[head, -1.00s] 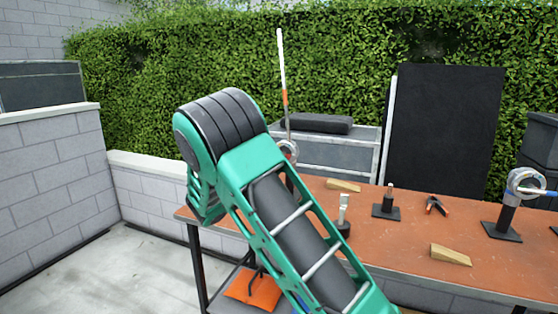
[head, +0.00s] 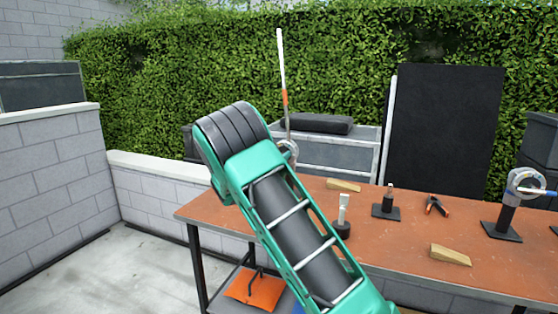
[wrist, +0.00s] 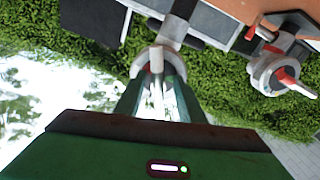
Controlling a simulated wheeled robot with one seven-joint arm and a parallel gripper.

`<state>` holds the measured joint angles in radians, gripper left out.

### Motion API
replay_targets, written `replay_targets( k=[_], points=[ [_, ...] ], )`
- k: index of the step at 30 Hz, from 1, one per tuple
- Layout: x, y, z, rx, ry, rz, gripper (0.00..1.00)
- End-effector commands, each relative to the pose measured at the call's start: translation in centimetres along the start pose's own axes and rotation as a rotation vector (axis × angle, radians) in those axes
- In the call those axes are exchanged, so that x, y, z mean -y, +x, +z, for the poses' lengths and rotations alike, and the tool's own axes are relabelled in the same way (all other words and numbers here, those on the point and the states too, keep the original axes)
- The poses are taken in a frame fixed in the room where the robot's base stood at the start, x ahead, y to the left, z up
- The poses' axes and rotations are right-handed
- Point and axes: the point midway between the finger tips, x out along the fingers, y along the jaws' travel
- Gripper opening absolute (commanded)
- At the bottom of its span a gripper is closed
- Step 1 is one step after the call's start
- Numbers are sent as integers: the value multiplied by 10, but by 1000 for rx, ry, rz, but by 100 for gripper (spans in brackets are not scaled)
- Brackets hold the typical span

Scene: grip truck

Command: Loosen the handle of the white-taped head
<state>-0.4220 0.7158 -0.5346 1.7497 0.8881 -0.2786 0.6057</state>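In the wrist view a grip head (wrist: 147,62) with a pale ring and a dark stem lies just beyond my gripper (wrist: 157,82). The fingers stand apart, with bright background and thin whitish shapes between them. I cannot tell whether these touch the fingers. A second grey round head (wrist: 268,75) with a red, white-tipped handle (wrist: 288,77) is to the right. In the head view one head (head: 288,150) carries an upright white-and-orange rod, partly behind my arm. Another head (head: 525,185) with bluish marks stands at the right. White tape is not clear on either. My gripper is hidden there.
The orange-brown table (head: 400,235) holds wooden wedges (head: 450,255), a clamp (head: 436,205) and small black-based stands (head: 386,205). A black panel (head: 445,130) and grey case (head: 335,155) stand behind. Open floor (head: 130,255) lies left of the table.

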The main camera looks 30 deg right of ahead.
Motion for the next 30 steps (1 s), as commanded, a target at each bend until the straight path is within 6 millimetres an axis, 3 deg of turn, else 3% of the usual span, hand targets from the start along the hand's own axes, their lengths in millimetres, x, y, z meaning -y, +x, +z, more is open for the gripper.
replay_targets(
  k=[1,5,17,30],
  points=[
    [0,0,0,0,0,0,31],
    [0,0,0,0,0,0,0],
    [0,1,0,0,-44,-1,0],
    [2,0,0,-1,-360,-5,0]
  ],
)
